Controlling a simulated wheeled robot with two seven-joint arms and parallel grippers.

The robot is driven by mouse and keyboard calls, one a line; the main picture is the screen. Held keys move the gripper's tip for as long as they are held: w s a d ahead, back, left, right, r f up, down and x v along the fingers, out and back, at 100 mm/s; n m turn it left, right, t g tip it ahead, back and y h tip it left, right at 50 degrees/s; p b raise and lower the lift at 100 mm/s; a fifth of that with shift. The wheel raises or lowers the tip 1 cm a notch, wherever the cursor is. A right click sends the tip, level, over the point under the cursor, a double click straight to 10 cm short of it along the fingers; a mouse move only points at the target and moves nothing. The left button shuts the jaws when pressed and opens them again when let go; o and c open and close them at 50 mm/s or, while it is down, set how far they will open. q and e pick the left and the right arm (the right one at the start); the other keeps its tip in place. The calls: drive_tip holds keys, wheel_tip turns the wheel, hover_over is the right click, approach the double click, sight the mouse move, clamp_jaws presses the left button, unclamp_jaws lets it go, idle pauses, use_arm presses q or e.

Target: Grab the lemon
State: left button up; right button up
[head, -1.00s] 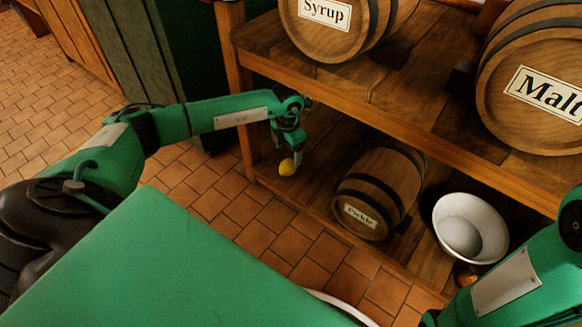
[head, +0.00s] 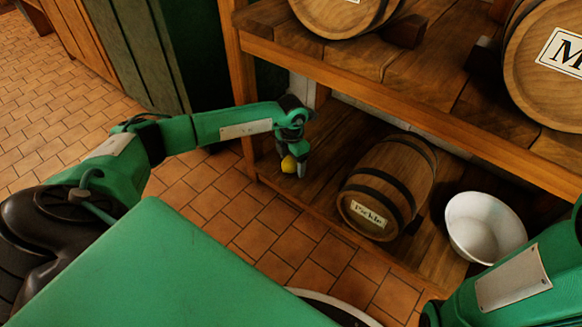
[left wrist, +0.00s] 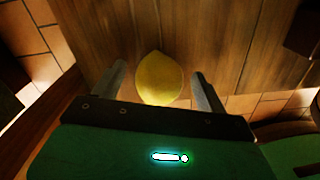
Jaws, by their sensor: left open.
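The yellow lemon (head: 289,163) shows at the left end of the lower wooden shelf in the head view, partly hidden by my left gripper (head: 296,167). In the left wrist view the lemon (left wrist: 159,76) is between the two open fingers of my left gripper (left wrist: 157,84), with a gap on each side. Wood planks show behind it. I cannot tell exactly how far the fingertips reach down past it. My right arm comes in at the lower right of the head view, but its gripper is not seen.
A Pickle barrel (head: 388,188) lies on the lower shelf (head: 335,140), right of my left gripper.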

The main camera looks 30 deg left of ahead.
use_arm(q)
drive_tip(key=shift+r, duration=0.1)
drive_tip(key=c, duration=1.1)
